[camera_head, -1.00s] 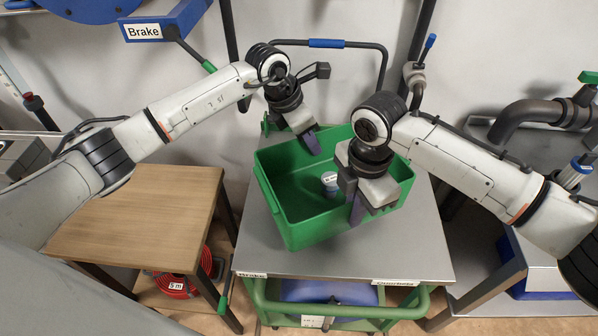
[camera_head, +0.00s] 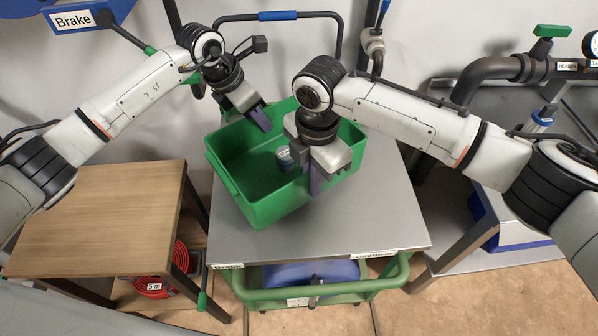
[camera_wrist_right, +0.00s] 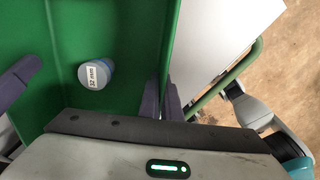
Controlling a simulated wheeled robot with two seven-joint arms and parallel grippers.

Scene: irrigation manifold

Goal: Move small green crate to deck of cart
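The small green crate (camera_head: 238,190) is over the grey deck (camera_head: 375,215) of the cart, toward its back left; I cannot tell whether its base touches the deck. A blue-and-white cylinder marked "32 mm" (camera_wrist_right: 97,74) stands inside the crate. My right gripper (camera_head: 317,185) is at the right front wall, its two fingers close together on either side of that wall in the right wrist view (camera_wrist_right: 162,100). My left gripper (camera_head: 262,118) is at the back wall with one finger inside; the other finger is hidden. It appears shut on the wall.
A wooden table (camera_head: 95,225) stands to the left, with a red coil (camera_head: 155,283) below. Pipes (camera_head: 500,68) and a grey bench (camera_head: 500,215) are at the right. The cart's green front rail (camera_head: 330,290) is near me. The deck's front right is clear.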

